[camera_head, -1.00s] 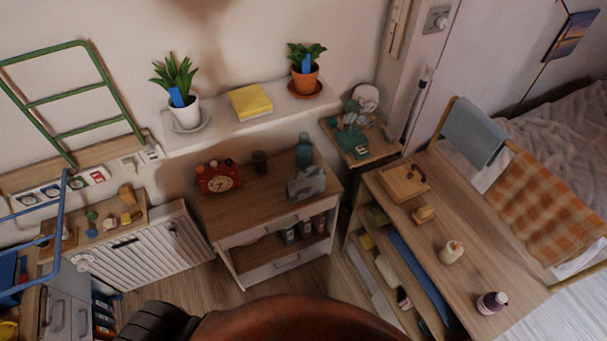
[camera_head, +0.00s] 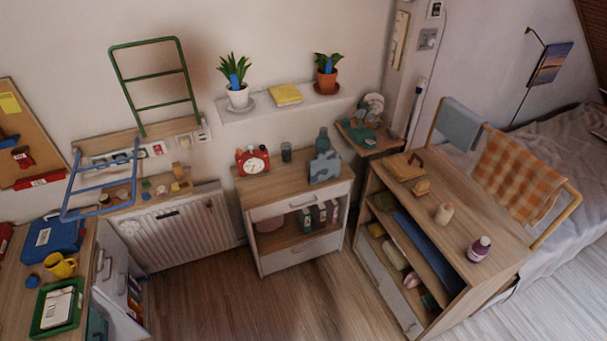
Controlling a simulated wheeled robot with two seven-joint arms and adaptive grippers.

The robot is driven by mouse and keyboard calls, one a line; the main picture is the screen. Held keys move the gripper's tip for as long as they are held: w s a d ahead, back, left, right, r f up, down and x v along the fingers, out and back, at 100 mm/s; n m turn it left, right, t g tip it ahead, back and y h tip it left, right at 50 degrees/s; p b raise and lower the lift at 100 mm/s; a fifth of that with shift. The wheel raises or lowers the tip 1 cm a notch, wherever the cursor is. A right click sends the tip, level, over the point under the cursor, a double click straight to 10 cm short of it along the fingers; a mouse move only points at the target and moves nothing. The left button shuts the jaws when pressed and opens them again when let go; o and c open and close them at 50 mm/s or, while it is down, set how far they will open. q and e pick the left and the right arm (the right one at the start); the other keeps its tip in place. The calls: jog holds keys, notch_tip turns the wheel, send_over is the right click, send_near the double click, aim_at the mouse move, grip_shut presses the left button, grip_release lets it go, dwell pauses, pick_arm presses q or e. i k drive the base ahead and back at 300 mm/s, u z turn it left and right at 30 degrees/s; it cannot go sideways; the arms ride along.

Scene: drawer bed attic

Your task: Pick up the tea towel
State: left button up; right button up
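An orange-and-white checked cloth (camera_head: 519,176), which looks like the tea towel, hangs over a yellow rail (camera_head: 562,213) at the right. The rail stands along the far edge of a wooden shelf unit (camera_head: 480,207). A plain grey-blue cloth (camera_head: 460,126) hangs on the same rail to its left, a little apart from it. Neither of my grippers is in view, so their distance from the cloths does not show.
A bed (camera_head: 575,140) lies behind the rail. Open wooden floor (camera_head: 230,300) shows in front of the low cabinet (camera_head: 300,198).

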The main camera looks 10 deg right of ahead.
aim_at(325, 166)
jog(key=u, duration=0.7)
jog(key=i, duration=1.3)
jog(key=u, duration=0.05)
